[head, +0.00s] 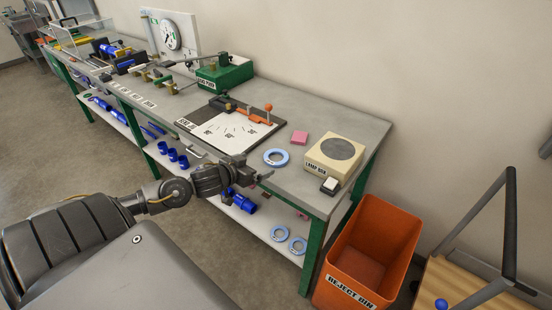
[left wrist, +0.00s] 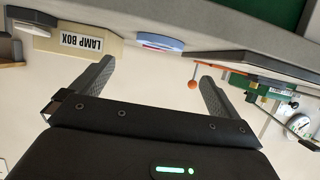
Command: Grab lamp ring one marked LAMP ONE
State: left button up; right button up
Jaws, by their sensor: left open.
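A blue ring with a pale marked face (head: 277,164) lies flat on the bench top, left of the lamp box. It shows edge-on in the left wrist view (left wrist: 160,42). Two similar rings, one (head: 280,241) and another (head: 298,253), lie on the lower shelf. I cannot read the lettering on any ring, so I cannot tell which is LAMP ONE. My left gripper (head: 264,177) is at the bench's front edge, just in front of the upper ring and apart from it. Its two fingers (left wrist: 152,80) are spread with nothing between them. My right gripper is not in view.
The cream lamp box (head: 320,165) stands right of the ring, with a small black-and-white block (head: 330,185) before it. A pink block (head: 299,138) lies behind the ring. The angle board (head: 215,128) is at left. An orange reject bin (head: 375,225) stands right of the bench.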

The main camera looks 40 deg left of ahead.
pick_arm(q)
send_near(272, 158)
jog(key=shift+w+d+r, duration=0.1)
jog(key=shift+w+d, duration=0.25)
jog(key=shift+w, duration=0.25)
jog(key=shift+w+d+r, duration=0.15)
jog(key=shift+w+d, duration=0.25)
jog(key=shift+w, duration=0.25)
jog(key=shift+p+x, duration=0.8)
jog(key=shift+x, duration=1.55)
jog(key=shift+w+f, duration=0.15)
jog(key=shift+w, duration=0.05)
jog(key=c, duration=0.8)
jog(key=shift+c, duration=0.4)
